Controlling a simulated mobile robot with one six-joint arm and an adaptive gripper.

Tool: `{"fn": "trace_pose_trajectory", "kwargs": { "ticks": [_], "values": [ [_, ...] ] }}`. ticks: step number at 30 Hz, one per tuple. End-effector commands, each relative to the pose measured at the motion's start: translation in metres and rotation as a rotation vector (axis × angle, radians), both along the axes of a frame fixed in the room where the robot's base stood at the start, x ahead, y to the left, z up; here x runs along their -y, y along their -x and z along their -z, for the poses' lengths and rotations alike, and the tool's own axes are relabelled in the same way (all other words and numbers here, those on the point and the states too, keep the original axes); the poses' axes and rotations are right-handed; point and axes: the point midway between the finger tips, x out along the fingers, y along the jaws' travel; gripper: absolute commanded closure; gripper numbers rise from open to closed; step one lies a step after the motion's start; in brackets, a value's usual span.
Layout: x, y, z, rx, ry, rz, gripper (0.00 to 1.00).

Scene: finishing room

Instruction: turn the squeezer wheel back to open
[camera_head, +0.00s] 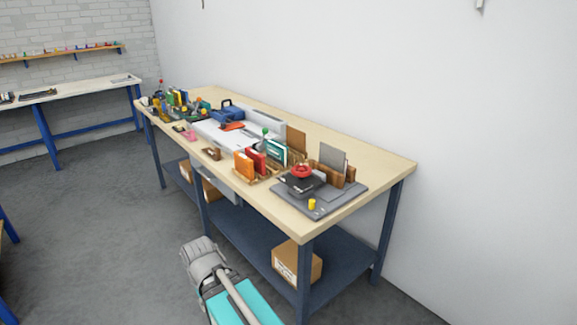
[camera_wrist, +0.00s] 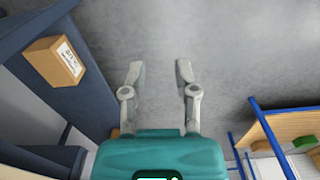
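The squeezer has a red wheel (camera_head: 301,171) on top of a dark press body (camera_head: 299,186). It stands on a grey base plate (camera_head: 325,202) at the near right end of the workbench. In the wrist view my gripper (camera_wrist: 158,65) is open and empty, with its two fingers apart over bare grey floor. In the head view my arm is low in front of the bench, below the tabletop and well apart from the wheel; the fingers are not clear there. The wheel is not visible in the wrist view.
The workbench (camera_head: 372,172) holds upright books or boards beside the press, an orange one (camera_head: 244,164) and a grey panel (camera_head: 333,158). A small yellow object (camera_head: 312,204) lies on the base plate. A cardboard box (camera_head: 285,262) sits on the lower shelf.

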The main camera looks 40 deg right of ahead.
Motion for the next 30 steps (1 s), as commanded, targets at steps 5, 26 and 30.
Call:
{"fn": "trace_pose_trajectory", "kwargs": {
  "ticks": [5,26,30],
  "values": [
    [0.000,0.000,0.000,0.000,0.000,0.000,0.61],
    [0.038,-0.018,-0.002,0.029,0.128,0.020,0.61],
    [0.073,-0.036,-0.007,0.059,0.270,0.030,0.61]
  ]
}}
